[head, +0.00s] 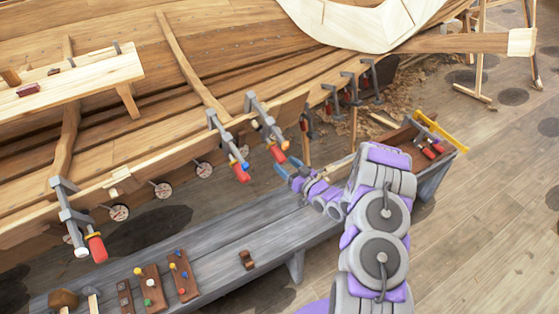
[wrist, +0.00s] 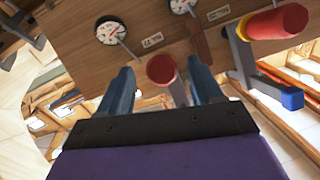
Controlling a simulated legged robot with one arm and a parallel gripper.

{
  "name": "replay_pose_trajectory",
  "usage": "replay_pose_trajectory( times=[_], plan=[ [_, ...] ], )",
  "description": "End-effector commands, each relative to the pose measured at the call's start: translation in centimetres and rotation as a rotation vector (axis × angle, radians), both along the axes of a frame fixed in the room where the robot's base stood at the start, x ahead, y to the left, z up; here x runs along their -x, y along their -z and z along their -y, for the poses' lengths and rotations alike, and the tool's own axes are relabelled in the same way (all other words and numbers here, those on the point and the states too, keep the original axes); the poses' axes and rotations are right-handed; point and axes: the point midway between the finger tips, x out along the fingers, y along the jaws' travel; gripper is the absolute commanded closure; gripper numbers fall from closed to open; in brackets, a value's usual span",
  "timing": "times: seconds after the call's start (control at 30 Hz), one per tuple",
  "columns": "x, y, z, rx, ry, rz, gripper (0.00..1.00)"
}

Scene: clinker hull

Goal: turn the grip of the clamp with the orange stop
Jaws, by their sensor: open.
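The clamp with the orange stop (head: 285,145) hangs on the hull's plank edge in the head view, with its red grip (head: 277,153) angled down. My gripper (head: 291,168) is just below and right of that grip, its blue fingers open. In the wrist view my gripper (wrist: 160,67) has a red grip (wrist: 161,69) showing end-on between the fingers, apart from both. By position it is the orange-stop clamp's grip, but its stop is hidden there. I cannot tell how deep it sits between the fingers.
The neighbouring clamp with a blue stop (head: 245,165) is close on the left; it shows at the right in the wrist view (wrist: 291,98). A clamp with a white stop (head: 82,252) is farther left. A grey bench (head: 215,262) runs below. Round dials (wrist: 110,31) line the planks.

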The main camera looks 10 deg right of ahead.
Motion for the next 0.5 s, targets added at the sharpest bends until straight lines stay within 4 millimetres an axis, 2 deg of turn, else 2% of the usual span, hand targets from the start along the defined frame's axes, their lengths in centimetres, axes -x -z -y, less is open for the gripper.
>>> replay_pose_trajectory(
  times=[0.23,0.5],
  plan=[
    [-2.7,0.1,-1.7,-0.002,-0.003,0.001,0.35],
    [-3.8,-0.1,-2.2,-0.002,0.001,0.002,0.35]
  ],
)
